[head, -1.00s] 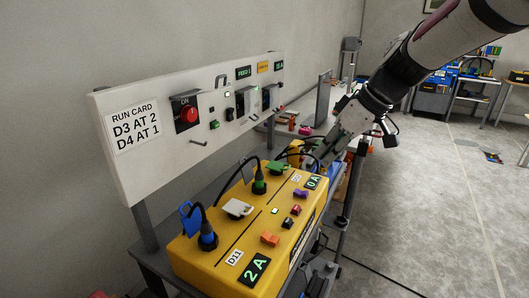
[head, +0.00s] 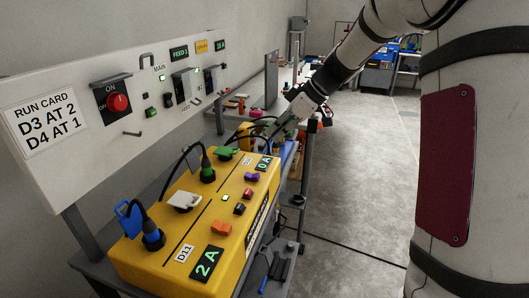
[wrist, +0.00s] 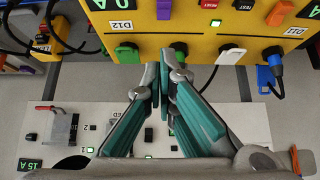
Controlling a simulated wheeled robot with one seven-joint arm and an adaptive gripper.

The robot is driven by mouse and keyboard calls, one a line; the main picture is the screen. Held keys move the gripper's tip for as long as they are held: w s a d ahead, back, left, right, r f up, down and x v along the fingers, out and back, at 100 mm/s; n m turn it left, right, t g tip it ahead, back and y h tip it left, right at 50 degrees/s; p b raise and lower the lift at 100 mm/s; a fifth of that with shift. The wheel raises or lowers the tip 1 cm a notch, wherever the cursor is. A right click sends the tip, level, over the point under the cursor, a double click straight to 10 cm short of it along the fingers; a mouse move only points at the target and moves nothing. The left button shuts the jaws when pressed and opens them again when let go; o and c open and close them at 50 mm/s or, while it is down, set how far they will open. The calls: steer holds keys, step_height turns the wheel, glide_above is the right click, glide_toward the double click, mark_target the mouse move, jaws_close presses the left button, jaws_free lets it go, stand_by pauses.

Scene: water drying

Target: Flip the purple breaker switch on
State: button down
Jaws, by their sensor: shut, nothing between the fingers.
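The purple switch (head: 252,177) sits on top of the yellow breaker box (head: 131,266), near its far right end beside the 0A display. In the wrist view the purple switch (wrist: 163,10) is at the top edge, partly cut off. My gripper (wrist: 164,76) is shut and empty, its fingertips apart from the switch and over the socket side of the box in that picture. In the head view my gripper (head: 283,127) is beyond the far end of the box; its fingertips are hard to make out. The switch's setting is too small to tell.
Plugs with cables, such as the blue one (head: 152,238), rise from the box. A white panel (head: 62,152) stands behind.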

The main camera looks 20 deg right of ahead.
glide_above(258, 174)
step_height(258, 174, down, 7)
steer(key=shift+w+a+f, duration=0.1)
steer(key=shift+w+f, duration=0.05)
step_height(258, 174, down, 3)
steer(key=shift+f, duration=0.65)
